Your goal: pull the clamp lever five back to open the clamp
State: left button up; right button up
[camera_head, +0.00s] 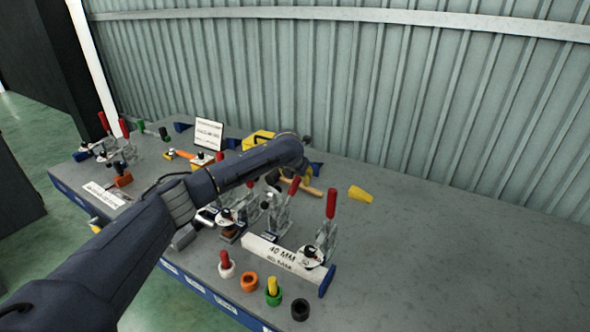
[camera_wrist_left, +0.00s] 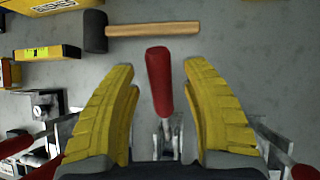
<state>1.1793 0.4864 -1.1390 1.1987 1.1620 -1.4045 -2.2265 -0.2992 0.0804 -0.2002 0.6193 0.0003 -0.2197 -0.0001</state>
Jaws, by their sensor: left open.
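In the left wrist view, a red-handled clamp lever (camera_wrist_left: 158,85) stands between the yellow fingers of my left gripper (camera_wrist_left: 159,70). The fingers are open, one on each side of the handle, with a visible gap on both sides. The metal linkage (camera_wrist_left: 167,130) of this clamp shows below the handle, and its base is hidden by the gripper. In the head view my left arm (camera_head: 235,172) reaches over the row of clamps and hides most of the gripper and this handle. Another clamp's upright red handle (camera_head: 331,204) shows to the right. My right gripper is not in view.
A mallet (camera_wrist_left: 152,30) lies just beyond the lever. Neighbouring clamps with red handles stand close on both sides. A white 40 MM beam (camera_head: 268,250) and several coloured pegs and rings are along the front. The table's right side (camera_head: 450,260) is clear.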

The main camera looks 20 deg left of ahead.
pick_arm(q)
jog(key=v, duration=0.9)
jog(key=shift+s+r, duration=0.2)
jog(key=shift+r, duration=0.1)
